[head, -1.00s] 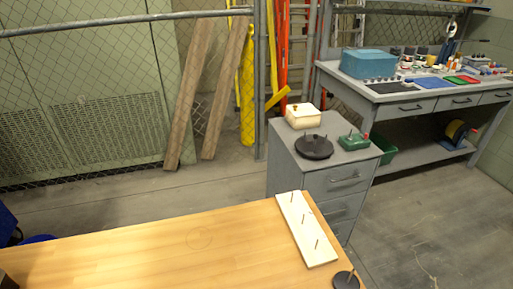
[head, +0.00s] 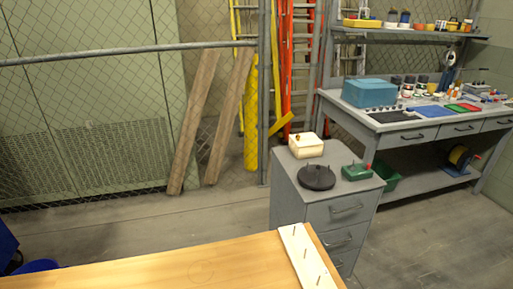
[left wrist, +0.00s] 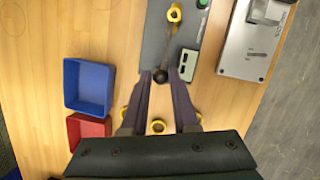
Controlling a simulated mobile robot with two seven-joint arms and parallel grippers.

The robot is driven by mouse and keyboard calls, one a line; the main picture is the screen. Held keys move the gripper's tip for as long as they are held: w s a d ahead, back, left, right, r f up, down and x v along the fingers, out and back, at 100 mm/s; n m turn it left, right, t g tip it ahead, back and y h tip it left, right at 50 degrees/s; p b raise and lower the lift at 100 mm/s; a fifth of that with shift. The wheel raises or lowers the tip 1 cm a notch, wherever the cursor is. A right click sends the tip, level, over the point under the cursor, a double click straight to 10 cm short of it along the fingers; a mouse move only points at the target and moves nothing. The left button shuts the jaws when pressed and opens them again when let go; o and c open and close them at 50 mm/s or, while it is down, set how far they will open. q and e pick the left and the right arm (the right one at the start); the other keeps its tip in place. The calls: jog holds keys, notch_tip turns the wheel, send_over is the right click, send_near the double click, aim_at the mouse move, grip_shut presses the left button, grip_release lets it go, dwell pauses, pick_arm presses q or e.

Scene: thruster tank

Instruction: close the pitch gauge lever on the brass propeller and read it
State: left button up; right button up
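My left gripper (left wrist: 162,75) has its two dark fingers apart above a bench in the left wrist view. A black ball knob (left wrist: 160,76) on a thin rod shows between the fingertips; I cannot tell whether they touch it. The rod lies over a dark grey plate (left wrist: 156,40). A small pale green box with dark marks (left wrist: 187,65) sits right of the knob. I cannot make out the propeller for certain. My right gripper is in neither view.
Blue (left wrist: 88,88) and red (left wrist: 89,131) bins stand left of the plate, a silver device (left wrist: 246,42) right. The head view shows a wooden bench (head: 150,270), a pegged white board (head: 303,258), a grey drawer cabinet (head: 330,215) and a workbench (head: 400,122) behind.

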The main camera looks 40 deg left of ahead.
pick_arm(q)
jog(key=o, duration=0.4)
jog(key=shift+c, duration=0.2)
jog(key=p+v, duration=0.6)
jog(key=v, duration=0.4)
